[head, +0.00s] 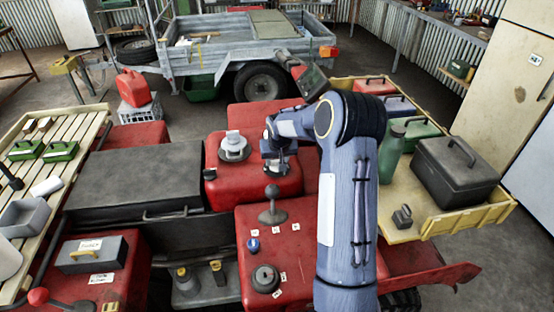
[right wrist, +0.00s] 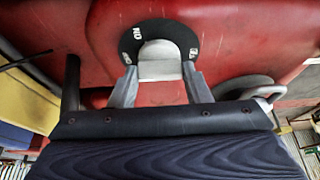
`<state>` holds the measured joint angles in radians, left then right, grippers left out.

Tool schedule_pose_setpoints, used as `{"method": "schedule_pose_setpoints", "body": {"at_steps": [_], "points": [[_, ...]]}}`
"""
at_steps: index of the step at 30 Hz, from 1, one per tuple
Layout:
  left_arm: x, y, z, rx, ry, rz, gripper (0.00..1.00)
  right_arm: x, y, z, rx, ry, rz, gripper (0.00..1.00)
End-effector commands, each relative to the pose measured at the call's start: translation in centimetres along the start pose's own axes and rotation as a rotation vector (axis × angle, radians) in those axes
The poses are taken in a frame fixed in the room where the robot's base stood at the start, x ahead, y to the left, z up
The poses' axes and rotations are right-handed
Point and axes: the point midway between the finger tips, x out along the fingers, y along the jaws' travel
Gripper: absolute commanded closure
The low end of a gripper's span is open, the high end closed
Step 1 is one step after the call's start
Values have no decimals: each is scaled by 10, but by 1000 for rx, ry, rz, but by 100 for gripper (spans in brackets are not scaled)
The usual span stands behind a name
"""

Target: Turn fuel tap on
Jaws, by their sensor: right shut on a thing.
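The fuel tap shows in the right wrist view as a pale grey handle (right wrist: 160,68) on a round black plate (right wrist: 159,31) with white lettering, set on a red panel. Some letters read as ON, turned round in the picture. My right gripper (right wrist: 161,76) has one finger on each side of the handle and is shut on it. In the head view my right gripper (head: 273,158) reaches down over the red bodywork (head: 263,192), and the tap below it is mostly hidden. My left gripper is in neither view.
A grey filler cap (head: 234,147) stands just left of my right gripper. A black lever (head: 272,207) and a dark knob (head: 265,278) are nearer. A yellow tray (head: 456,216) with a black toolbox (head: 452,172) and green bottle (head: 391,153) lies right of my arm.

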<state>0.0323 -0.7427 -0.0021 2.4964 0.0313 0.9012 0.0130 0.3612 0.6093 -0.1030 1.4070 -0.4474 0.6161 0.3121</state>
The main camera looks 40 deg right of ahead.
Motion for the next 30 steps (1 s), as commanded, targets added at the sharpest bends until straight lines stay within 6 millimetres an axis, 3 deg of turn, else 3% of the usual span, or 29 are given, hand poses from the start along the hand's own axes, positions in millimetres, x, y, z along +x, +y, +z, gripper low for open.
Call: {"method": "schedule_pose_setpoints", "body": {"at_steps": [14, 30], "points": [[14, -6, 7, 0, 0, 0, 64, 3, -2, 1, 90, 1, 38, 79], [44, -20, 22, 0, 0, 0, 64, 2, -5, -1, 528, 3, 220, 79]]}}
